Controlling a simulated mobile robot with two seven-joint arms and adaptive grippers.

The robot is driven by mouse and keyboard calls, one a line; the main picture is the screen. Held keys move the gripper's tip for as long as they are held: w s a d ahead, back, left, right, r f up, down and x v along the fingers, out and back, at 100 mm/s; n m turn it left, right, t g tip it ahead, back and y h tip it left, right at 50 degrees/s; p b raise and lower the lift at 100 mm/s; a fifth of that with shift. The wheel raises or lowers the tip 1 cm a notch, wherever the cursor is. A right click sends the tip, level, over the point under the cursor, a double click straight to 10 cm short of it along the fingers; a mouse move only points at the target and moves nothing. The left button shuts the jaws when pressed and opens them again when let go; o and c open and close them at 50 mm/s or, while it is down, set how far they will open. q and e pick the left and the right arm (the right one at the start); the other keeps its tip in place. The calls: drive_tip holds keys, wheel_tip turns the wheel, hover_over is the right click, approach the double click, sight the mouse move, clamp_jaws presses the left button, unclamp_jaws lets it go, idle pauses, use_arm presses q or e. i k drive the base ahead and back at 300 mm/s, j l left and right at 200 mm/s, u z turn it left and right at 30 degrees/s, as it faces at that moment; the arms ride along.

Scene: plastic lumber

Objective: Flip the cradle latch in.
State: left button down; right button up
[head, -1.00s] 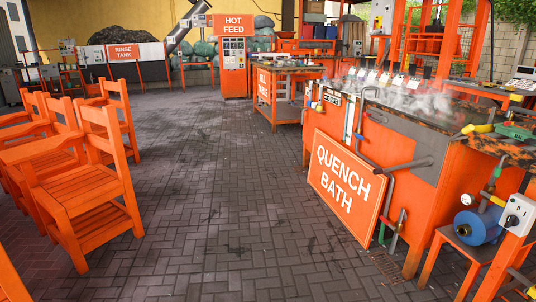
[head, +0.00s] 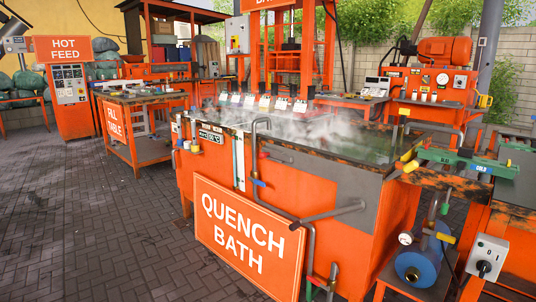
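I cannot make out a cradle or its latch for certain. The orange quench bath (head: 330,192) stands in the middle, steaming, with an orange "QUENCH BATH" sign (head: 247,236) leaning on its front. At its right end a yellow-ended lever (head: 410,166) and a green fitting (head: 470,160) sit on the worn rim; which part is the latch I cannot tell. A grey bar (head: 330,214) sticks out at the front. Neither of my grippers is in view.
A fill table (head: 148,126) and a hot feed cabinet (head: 74,100) stand at the left. A blue pump (head: 416,265) and a grey switch box (head: 487,256) are at the lower right. The brick floor (head: 90,230) at the left is clear.

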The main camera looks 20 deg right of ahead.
sight(284, 156)
drive_tip(key=i+j+z, duration=0.15)
drive_tip(key=i+z, duration=0.2)
drive_tip(key=i+j+z, duration=0.2)
drive_tip(key=z, duration=0.2)
drive_tip(key=i+j+z, duration=0.6)
drive_tip(key=j+z, duration=0.25)
drive_tip(key=j, duration=0.15)
